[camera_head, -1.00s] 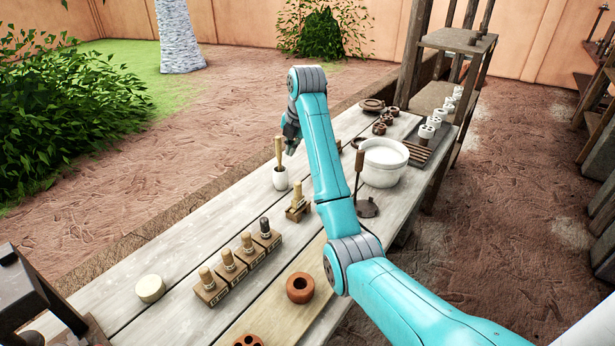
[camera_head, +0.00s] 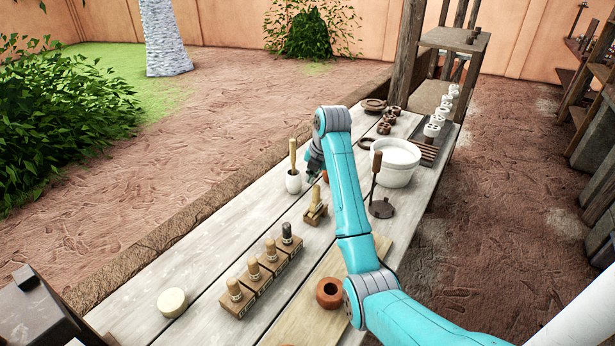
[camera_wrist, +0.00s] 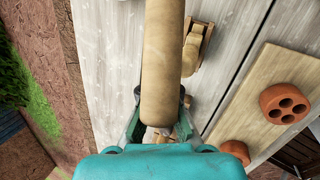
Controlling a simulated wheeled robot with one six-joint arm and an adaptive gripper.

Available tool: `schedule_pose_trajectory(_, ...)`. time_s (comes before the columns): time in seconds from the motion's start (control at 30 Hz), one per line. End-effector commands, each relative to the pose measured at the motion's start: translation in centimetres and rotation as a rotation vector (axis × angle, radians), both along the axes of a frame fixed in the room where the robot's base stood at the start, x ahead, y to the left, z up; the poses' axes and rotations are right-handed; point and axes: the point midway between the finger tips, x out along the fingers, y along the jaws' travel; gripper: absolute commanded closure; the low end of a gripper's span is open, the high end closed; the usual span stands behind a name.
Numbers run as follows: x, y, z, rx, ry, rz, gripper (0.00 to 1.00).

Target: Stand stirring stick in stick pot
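The light wooden stirring stick (camera_head: 292,155) stands nearly upright in the small white stick pot (camera_head: 293,184) towards the left side of the table. My gripper (camera_head: 311,180) is just right of the stick and pot in the head view, with a narrow gap between them there. In the wrist view the stick (camera_wrist: 162,60) is large and close to the camera, covering the view between the fingers. My gripper's fingers (camera_wrist: 160,128) look spread to either side below its rounded end. The pot is hidden in the wrist view. Any finger contact is hard to tell.
A white bowl (camera_head: 396,165) and a dark upright tool (camera_head: 376,180) stand to the right. Several stamps (camera_head: 262,275) and a terracotta ring (camera_head: 330,292) are nearer.

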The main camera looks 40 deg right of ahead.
Motion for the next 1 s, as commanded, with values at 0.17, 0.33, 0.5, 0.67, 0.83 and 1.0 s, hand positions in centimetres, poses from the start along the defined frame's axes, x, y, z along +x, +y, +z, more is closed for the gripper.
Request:
schedule_pose_trajectory(0.17, 0.0, 0.1, -0.3, 0.001, 0.000, 0.000, 1.00)
schedule_pose_trajectory(0.33, 0.0, 0.1, -0.8, 0.001, 0.000, 0.000, 1.00)
schedule_pose_trajectory(0.5, 0.1, 0.1, -0.9, 0.001, 0.000, 0.000, 0.83)
schedule_pose_trajectory(0.67, 0.1, 0.1, -0.9, 0.001, 0.000, 0.000, 0.83)
schedule_pose_trajectory(0.83, 0.1, 0.1, -0.7, 0.000, 0.000, 0.000, 0.83)
schedule_pose_trajectory(1.0, 0.2, 0.2, 0.3, 0.000, -0.001, 0.001, 0.83)
